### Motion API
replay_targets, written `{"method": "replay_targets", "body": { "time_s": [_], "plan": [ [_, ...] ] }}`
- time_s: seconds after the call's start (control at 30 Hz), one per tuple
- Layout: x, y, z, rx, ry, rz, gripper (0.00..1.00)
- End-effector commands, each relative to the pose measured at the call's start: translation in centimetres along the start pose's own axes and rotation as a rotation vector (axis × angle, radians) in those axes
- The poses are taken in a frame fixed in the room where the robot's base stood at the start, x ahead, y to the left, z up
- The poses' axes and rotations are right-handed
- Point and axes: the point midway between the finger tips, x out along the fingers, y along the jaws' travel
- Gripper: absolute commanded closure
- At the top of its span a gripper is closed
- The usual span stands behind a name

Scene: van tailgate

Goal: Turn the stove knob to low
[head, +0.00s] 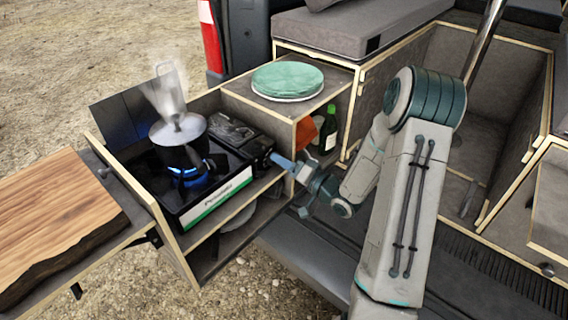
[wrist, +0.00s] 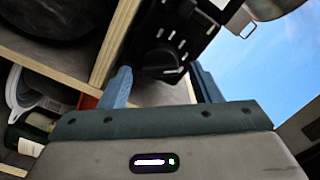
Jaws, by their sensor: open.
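The black camping stove (head: 216,186) stands in the pull-out box in the head view, its burner lit with a blue flame under a steaming lidded pot (head: 178,130). The dark round stove knob (wrist: 160,61) shows in the wrist view, with white marks on the panel around it. My gripper (wrist: 161,72) is open, with one finger to each side of the knob in that picture. I cannot tell whether either finger touches it. In the head view my gripper (head: 283,163) is at the stove's right end, and the knob is hard to make out there.
The wooden box edge (wrist: 113,45) runs close to the left finger in the wrist view. A green plate stack (head: 287,80) sits on the cabinet behind, and a green bottle (head: 328,129) stands in the cubby. A wooden board (head: 58,220) lies at left.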

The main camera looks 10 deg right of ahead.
Motion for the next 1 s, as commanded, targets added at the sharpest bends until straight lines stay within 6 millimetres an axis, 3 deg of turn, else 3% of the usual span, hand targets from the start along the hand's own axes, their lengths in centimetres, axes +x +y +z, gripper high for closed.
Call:
{"method": "replay_targets", "body": {
  "time_s": [0.6,0.8,1.0],
  "plan": [
    [-11.9,0.1,0.0,0.001,0.002,0.003,0.43],
    [-13.3,0.0,0.0,0.0,0.001,0.002,0.43],
    [-13.4,0.0,0.0,0.001,0.0,0.001,0.43]
  ]
}}
